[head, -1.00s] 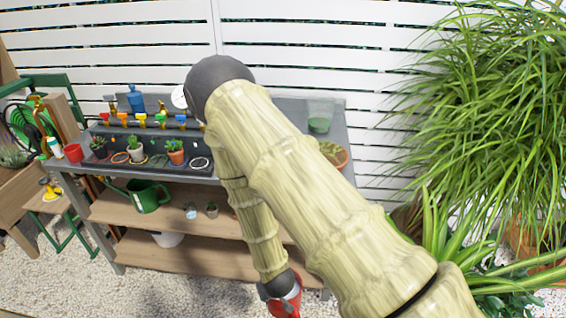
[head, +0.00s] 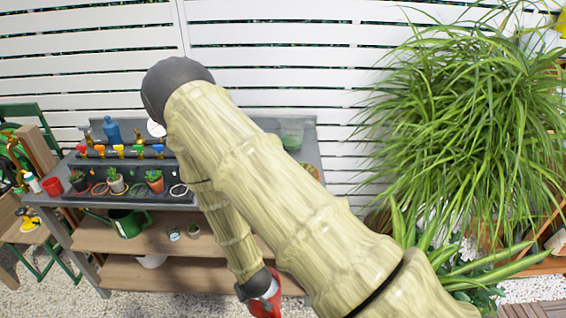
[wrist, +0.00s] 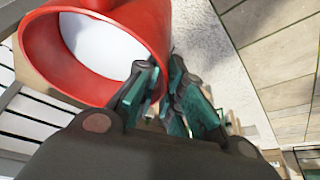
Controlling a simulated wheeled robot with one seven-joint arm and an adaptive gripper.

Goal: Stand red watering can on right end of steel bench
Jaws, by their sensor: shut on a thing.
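The red watering can (head: 266,305) is at the bottom of the head view, low in front of the bench and partly cut off by the frame edge. In the wrist view the red can (wrist: 95,45) fills the upper left, its round opening showing a pale inside. My gripper (wrist: 165,97) is shut on the can; the exact grip point is unclear. In the head view my gripper (head: 258,287) hangs at the end of my arm. The steel bench (head: 309,152) stands behind, its right part partly hidden by my arm.
A green translucent cup (head: 292,134) and a plant pot (head: 311,171) stand on the bench's right part. Small potted plants, a red cup (head: 53,187) and a blue bottle (head: 112,131) are at its left. A green watering can (head: 127,223) sits below. A large grassy plant (head: 465,130) stands right.

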